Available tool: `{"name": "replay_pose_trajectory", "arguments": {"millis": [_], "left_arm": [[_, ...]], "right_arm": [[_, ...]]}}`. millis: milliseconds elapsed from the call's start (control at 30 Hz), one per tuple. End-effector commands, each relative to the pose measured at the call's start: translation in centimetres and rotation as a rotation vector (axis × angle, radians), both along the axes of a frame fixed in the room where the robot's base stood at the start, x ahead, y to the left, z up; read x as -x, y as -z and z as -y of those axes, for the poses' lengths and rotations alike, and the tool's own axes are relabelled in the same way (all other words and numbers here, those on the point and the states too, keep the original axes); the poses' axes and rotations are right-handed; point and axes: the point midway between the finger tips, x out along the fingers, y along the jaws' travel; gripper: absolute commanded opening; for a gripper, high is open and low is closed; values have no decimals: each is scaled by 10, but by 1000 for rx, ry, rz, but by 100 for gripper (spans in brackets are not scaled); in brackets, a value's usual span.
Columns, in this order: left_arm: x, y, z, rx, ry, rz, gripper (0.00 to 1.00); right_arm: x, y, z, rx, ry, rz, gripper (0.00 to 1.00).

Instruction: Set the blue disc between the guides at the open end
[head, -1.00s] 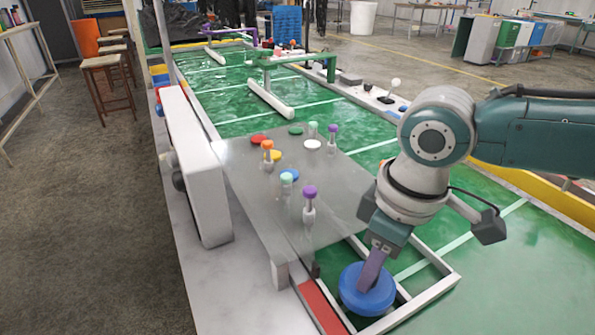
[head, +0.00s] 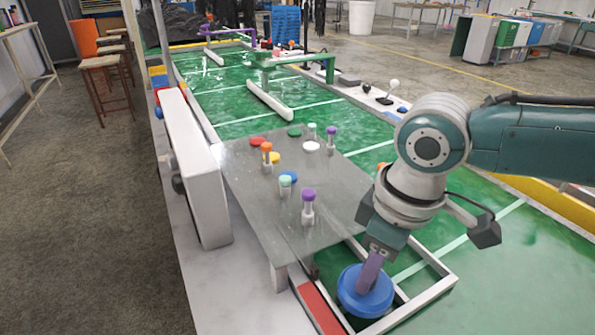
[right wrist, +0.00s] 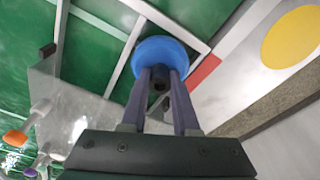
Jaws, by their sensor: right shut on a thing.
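A large blue disc (head: 365,298) sits at the near end of a white rectangular frame (head: 441,286), over the green floor of the board. It also shows in the right wrist view (right wrist: 160,47), with white rails of the frame on both sides of it. My right gripper (head: 371,272) points down at the disc and is shut on its middle part. In the right wrist view its fingers (right wrist: 160,82) reach the disc around a dark central post. Whether the disc rests on the floor or hangs just above it, I cannot tell. My left gripper is not in view.
A grey plate (head: 245,200) left of the frame carries several small coloured discs and capped pegs, including a purple-capped peg (head: 308,205). A white box (head: 195,170) stands along its left edge. A red strip (head: 320,307) lies beside the disc. Green floor is clear at right.

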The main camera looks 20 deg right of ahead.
Motion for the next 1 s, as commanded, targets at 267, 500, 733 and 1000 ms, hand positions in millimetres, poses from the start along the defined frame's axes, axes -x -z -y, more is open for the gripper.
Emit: {"name": "replay_pose_trajectory", "arguments": {"millis": [267,500,733,1000], "left_arm": [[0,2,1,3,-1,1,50],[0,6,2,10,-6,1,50],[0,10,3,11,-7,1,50],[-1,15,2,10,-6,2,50]], "right_arm": [[0,2,0,-1,0,1,0],[0,8,0,-1,0,1,0],[0,14,0,0,-1,1,0],[0,21,0,0,-1,1,0]]}}
